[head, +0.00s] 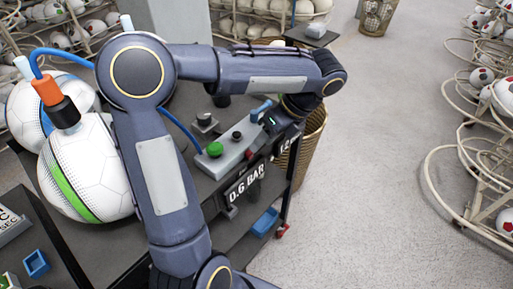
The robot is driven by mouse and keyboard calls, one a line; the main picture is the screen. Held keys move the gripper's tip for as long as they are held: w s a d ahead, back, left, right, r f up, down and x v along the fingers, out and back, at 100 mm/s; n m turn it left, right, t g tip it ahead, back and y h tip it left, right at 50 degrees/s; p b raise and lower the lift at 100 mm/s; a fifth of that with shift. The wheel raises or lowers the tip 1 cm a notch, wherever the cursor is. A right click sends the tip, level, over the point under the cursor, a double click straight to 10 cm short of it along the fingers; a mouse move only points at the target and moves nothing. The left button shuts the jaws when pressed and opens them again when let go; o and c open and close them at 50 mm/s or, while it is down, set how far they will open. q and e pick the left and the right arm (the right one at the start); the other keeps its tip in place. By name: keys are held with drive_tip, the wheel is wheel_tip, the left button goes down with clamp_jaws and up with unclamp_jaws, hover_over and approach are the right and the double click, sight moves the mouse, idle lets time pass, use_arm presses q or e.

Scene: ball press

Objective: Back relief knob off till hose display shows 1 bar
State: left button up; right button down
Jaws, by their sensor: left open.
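A grey control box (230,158) on the dark bench carries a green button (215,149), a small black knob (237,136) and a blue lever (261,107). Another dark knob (204,119) stands behind it. I cannot tell which is the relief knob. A plate on the bench front reads 0.6 BAR (247,184); a second plate (287,143) is partly hidden. My left gripper (260,137) is open at the right end of the box, small and partly hidden by its own wrist. A blue hose (62,52) ends in an orange and black fitting (58,100) on a ball. My right gripper is not in view.
The white ball with a green stripe (85,170) sits on the bench at left, with another ball (25,110) behind. A wicker basket (312,135) stands behind my wrist. A blue bin (265,222) is on the lower shelf. Wire ball racks (470,180) line the right; the floor between is clear.

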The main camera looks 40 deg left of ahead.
sight(251, 155)
use_arm(q)
drive_tip(key=shift+x, duration=2.3)
drive_tip(key=shift+c, duration=0.3)
clamp_jaws()
drive_tip(key=t+b, duration=0.2)
drive_tip(key=t, duration=0.1)
drive_tip(key=shift+s+a+n, duration=0.1)
drive_tip(key=shift+s+n, duration=0.2)
drive_tip(key=shift+s, duration=0.1)
drive_tip(key=shift+s+n+t+b, duration=0.15)
drive_tip(key=shift+n+t+b, duration=0.05)
drive_tip(key=shift+t+b, duration=0.7)
drive_tip(key=shift+s+n+t+b, duration=0.2)
drive_tip(key=shift+t+b, duration=0.55)
drive_tip(key=shift+t, duration=0.25)
drive_tip(key=shift+o, duration=0.3)
unclamp_jaws()
